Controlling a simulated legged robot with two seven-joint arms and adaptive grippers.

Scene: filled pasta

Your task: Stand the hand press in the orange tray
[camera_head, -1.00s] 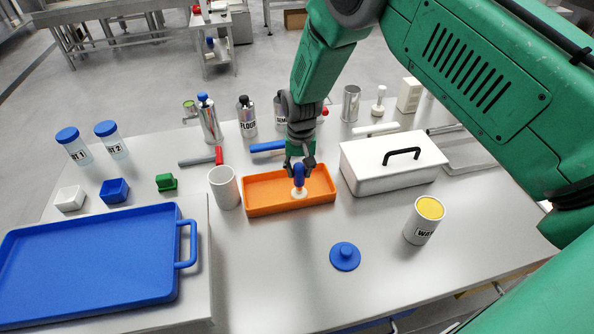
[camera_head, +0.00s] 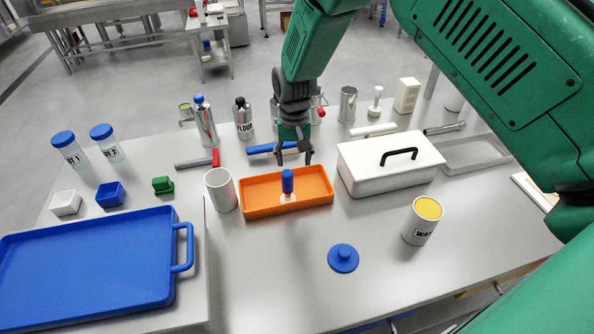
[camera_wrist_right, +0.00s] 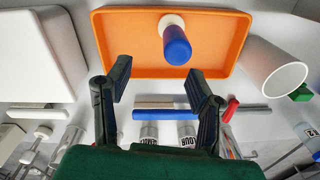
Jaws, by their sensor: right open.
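The hand press (camera_head: 287,183) has a blue handle and a white round base. It stands upright in the orange tray (camera_head: 318,201), a little left of the tray's middle in the head view. In the right wrist view the hand press (camera_wrist_right: 176,42) shows handle toward the camera, inside the orange tray (camera_wrist_right: 118,40). My right gripper (camera_head: 294,161) is open and empty above the tray's back edge, apart from the handle. In the right wrist view my right gripper (camera_wrist_right: 159,90) has its fingers spread, with nothing between them. My left gripper is out of view.
A white cup (camera_head: 221,190) stands close left of the tray. A white box with a black handle (camera_head: 365,179) stands right.

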